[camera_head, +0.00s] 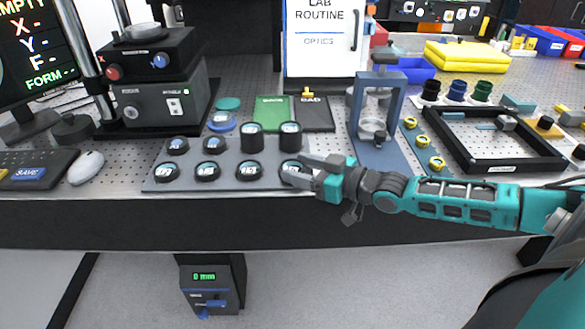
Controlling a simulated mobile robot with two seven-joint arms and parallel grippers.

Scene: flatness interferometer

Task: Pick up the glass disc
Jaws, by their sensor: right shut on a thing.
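Several round glass discs in black mounts stand in two rows on a grey tray (222,171) on the bench. Those clear of the gripper include a front-row disc (248,170) and a taller back-row one (291,136). My right gripper (297,168) reaches in from the right and is shut on the glass disc (291,164) at the tray's front right corner. Its fingers partly cover that disc. I cannot tell whether the disc is clear of the tray. My left gripper is not in view.
A blue-grey press-like stand (378,110) is close behind my right gripper. A black frame (480,160) lies to its right. The bench's front edge runs below the tray.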

